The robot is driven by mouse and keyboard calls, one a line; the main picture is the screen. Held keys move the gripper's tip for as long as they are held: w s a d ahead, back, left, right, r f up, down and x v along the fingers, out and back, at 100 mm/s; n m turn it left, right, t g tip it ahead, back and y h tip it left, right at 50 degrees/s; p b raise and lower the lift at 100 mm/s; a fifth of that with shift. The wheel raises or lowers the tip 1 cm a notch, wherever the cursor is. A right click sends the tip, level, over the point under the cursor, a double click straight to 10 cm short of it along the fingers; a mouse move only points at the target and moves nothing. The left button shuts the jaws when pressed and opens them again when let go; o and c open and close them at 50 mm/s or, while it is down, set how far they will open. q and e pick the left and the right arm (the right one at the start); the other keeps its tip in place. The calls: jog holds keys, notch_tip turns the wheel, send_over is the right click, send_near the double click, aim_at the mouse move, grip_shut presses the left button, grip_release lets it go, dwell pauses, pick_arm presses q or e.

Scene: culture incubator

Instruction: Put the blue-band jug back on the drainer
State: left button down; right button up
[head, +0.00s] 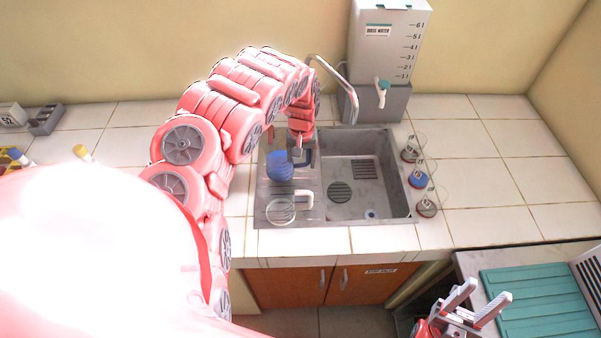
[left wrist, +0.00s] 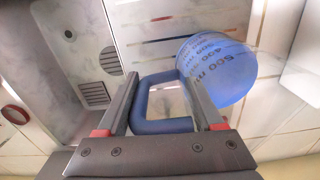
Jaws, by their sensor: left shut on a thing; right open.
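The blue jug (head: 280,167) is at the drainer (head: 264,200), the ribbed left part of the sink unit. Its blue handle (head: 306,160) points right, and I cannot tell whether its base touches the drainer. My left gripper (head: 300,150) comes down from above and is shut on the handle. In the left wrist view the blue handle loop (left wrist: 146,126) lies between the fingers (left wrist: 165,85), and the jug body (left wrist: 222,72) shows dark 500 ml markings. My right gripper (head: 482,306) is open and empty at the lower right, away from the sink.
A clear jug with a white handle (head: 303,195) stands on the front of the drainer. The sink basin (head: 372,207) is empty; its tap (head: 345,90) arches behind. Several conical flasks (head: 418,178) line its right edge. A water tank (head: 388,45) stands behind. The right counter is clear.

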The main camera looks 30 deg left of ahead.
aim_at(301, 164)
pick_arm(q)
jog(key=shift+w+f, duration=0.15)
jog(key=shift+f, duration=0.95)
jog(key=shift+f+p, duration=0.35)
jog(key=shift+f, duration=0.25)
jog(key=shift+f, duration=0.15)
jog(key=shift+c, duration=0.2)
grip_release()
